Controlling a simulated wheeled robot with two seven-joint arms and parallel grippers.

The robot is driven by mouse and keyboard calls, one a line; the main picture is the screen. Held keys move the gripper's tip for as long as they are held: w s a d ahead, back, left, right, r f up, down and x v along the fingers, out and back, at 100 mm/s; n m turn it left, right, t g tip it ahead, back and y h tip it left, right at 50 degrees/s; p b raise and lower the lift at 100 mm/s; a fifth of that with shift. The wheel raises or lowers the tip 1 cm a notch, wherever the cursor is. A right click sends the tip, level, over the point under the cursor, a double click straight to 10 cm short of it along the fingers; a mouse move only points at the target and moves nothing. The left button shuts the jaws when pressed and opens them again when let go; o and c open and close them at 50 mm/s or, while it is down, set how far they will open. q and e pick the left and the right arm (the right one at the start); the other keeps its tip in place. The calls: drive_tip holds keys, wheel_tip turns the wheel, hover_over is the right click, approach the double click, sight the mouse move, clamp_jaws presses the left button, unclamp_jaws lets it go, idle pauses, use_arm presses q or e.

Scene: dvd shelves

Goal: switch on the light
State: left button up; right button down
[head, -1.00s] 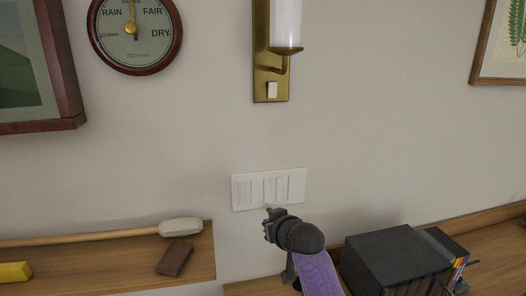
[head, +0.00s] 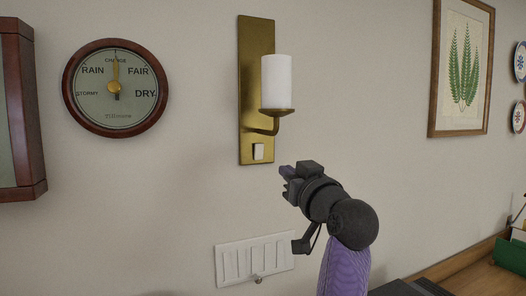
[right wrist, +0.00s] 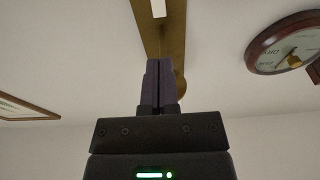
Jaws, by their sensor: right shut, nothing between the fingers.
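The light is a brass wall lamp (head: 256,60) with a white cylindrical shade (head: 277,80) on a short arm. A small white switch (head: 258,151) sits at the bottom of its backplate. My right gripper (head: 287,178) is shut and empty, just right of and below that switch, and looks apart from it. In the right wrist view my shut fingers (right wrist: 158,82) overlap the brass backplate (right wrist: 174,35). A white part shows at the top edge there; I cannot tell whether it is switch or shade. A white panel of several wide switches (head: 232,265) is on the wall below. My left gripper is not in view.
A round barometer (head: 115,110) hangs left of the lamp and also shows in the right wrist view (right wrist: 285,45). A framed fern print (head: 462,65) hangs to the right. A wooden surface (head: 465,270) runs along the lower right. The wall around the lamp is clear.

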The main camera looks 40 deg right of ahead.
sight(259, 149)
drive_tip(key=p+x, duration=0.4)
drive_tip(key=x, duration=0.7)
drive_tip(key=shift+w+r, duration=0.15)
drive_tip(key=shift+w, duration=0.05)
drive_tip(key=shift+w+d+p, duration=0.1)
drive_tip(key=shift+w+p, duration=0.2)
drive_tip(key=shift+w, duration=0.05)
